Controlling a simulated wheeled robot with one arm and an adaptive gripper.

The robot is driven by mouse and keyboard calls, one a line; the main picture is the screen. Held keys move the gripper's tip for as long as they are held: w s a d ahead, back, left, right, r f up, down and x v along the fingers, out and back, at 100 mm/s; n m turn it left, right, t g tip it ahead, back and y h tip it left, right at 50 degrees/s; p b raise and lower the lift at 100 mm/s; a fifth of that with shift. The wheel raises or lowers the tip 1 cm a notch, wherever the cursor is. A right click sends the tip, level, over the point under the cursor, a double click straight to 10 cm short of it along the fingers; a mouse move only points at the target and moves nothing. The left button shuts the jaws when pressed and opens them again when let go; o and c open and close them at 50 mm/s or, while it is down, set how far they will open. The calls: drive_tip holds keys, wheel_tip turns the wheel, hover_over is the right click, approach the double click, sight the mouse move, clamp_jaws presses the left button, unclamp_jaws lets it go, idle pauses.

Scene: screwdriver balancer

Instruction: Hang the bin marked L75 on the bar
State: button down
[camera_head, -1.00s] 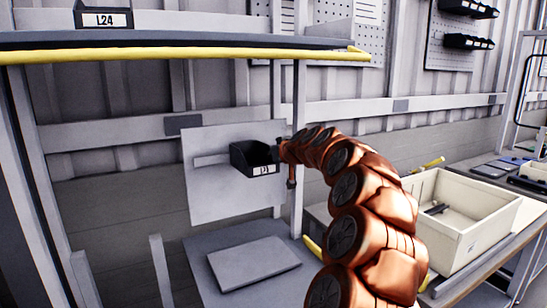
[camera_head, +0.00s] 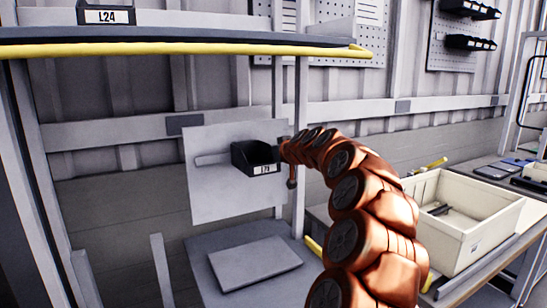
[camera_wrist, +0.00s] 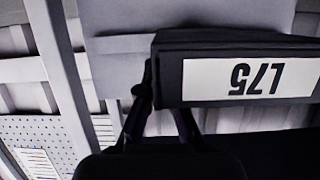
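The black bin marked L75 (camera_head: 253,158) is upright in front of the white panel, at the right end of the bar (camera_head: 211,159). Its label is small in the head view. In the wrist view the L75 label on the bin (camera_wrist: 240,79) reads clearly, upside down. My gripper (camera_head: 286,150) is at the bin's right side. In the wrist view my gripper's fingers (camera_wrist: 160,100) are close together at the bin's side edge and look shut on it. The bin's back is hidden, so I cannot tell whether it touches the bar.
A shelf with a yellow front edge (camera_head: 190,50) runs above the panel and carries a bin marked L24 (camera_head: 106,14). A grey block (camera_head: 255,262) lies below the panel. A cream crate (camera_head: 465,225) stands on the bench at right.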

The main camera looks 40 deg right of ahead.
drive_tip(key=shift+w+f+t+h+b, duration=0.15)
drive_tip(key=shift+t+b, duration=0.15)
drive_tip(key=shift+b, duration=1.3)
drive_tip(key=shift+r+t+h+b, duration=0.15)
drive_tip(key=shift+t+b, duration=0.15)
drive_tip(key=shift+b, duration=1.3)
idle(1.1)
drive_tip(key=shift+w+d+b, duration=0.1)
drive_tip(key=shift+w+b, duration=0.25)
drive_tip(key=shift+w, duration=0.3)
idle(1.2)
drive_tip(key=shift+w+f, duration=0.1)
drive_tip(key=shift+w, duration=0.15)
